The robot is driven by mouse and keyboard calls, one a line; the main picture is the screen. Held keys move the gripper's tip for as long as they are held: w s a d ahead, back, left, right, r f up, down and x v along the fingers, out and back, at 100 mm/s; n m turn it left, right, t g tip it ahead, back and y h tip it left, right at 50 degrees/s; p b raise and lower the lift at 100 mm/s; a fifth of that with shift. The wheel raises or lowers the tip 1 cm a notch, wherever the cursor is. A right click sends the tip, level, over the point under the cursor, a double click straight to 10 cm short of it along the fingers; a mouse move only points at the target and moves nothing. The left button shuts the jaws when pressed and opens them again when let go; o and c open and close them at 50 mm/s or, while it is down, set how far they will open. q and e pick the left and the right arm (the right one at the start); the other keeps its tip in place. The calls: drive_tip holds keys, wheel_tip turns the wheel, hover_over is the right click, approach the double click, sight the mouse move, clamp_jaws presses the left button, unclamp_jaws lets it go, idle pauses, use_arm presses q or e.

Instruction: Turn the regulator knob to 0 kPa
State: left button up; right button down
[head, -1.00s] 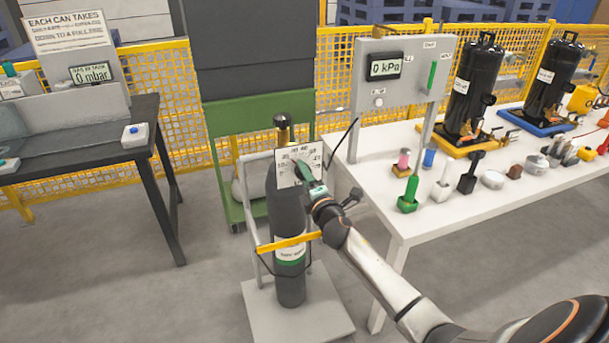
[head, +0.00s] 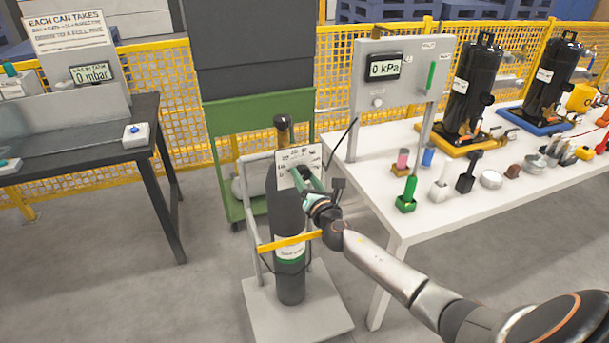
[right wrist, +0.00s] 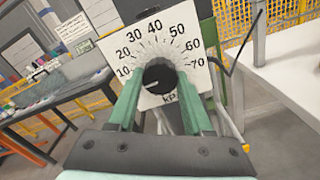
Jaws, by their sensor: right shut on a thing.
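The regulator's white dial plate (head: 290,158) stands above the dark gas cylinder (head: 287,215). In the right wrist view the dial (right wrist: 181,22) shows kPa numbers from 10 to 70, and the black knob (right wrist: 160,77) is at its centre. A light mark on the knob points to the lower left, below the 10. My right gripper (head: 305,178) is shut on the knob, with one green finger (right wrist: 160,88) on each side. Part of the lower scale is hidden by the fingers. The panel display (head: 384,66) reads 0 kPa. My left gripper is not in view.
The white table (head: 398,218) at right carries the grey panel, colored tools and black tanks. A dark bench (head: 95,140) stands at left. A yellow strap (head: 288,242) crosses the cylinder on its grey cart.

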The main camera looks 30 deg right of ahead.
drive_tip(key=shift+n+p, duration=0.3)
drive_tip(key=shift+n, duration=0.8)
drive_tip(key=shift+c, duration=1.5)
unclamp_jaws()
drive_tip(key=v, duration=1.2)
drive_tip(key=shift+s, duration=0.3)
